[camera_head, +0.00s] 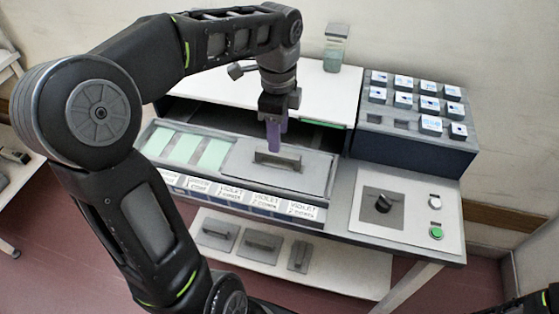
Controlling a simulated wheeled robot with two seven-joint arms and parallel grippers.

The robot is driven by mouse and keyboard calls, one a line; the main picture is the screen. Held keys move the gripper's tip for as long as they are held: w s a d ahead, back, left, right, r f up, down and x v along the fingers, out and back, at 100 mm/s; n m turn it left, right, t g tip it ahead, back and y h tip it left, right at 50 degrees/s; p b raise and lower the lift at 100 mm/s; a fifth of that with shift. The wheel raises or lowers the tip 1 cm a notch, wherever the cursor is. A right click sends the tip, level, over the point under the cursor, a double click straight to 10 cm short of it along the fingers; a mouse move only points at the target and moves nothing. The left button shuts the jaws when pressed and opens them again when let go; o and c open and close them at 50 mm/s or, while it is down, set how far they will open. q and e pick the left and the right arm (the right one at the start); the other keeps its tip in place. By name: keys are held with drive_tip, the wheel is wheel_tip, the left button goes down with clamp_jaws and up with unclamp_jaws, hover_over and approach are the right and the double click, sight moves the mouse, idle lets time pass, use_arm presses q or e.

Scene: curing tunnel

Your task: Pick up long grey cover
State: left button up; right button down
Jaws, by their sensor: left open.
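The long grey cover (240,160) lies flat over the right part of the tray section on the machine, beside uncovered pale green slots (183,147). A raised bar handle (283,162) stands at its middle. My left gripper (274,149) points down from above, its purple fingers open at the handle. The fingertips overlap the handle's left part in the picture; I cannot tell whether they touch it. My right gripper does not show.
Smaller grey covers with handles (260,243) lie on a white lower shelf (335,270). A block of labelled cubes (415,135) and a glass jar (335,48) stand behind.

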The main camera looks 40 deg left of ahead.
sight(299, 171)
use_arm(q)
drive_tip(key=shift+f, duration=1.2)
drive_tip(key=shift+a+f+p, duration=0.1)
drive_tip(key=shift+f+p, duration=0.4)
drive_tip(key=shift+f, duration=2.1)
clamp_jaws()
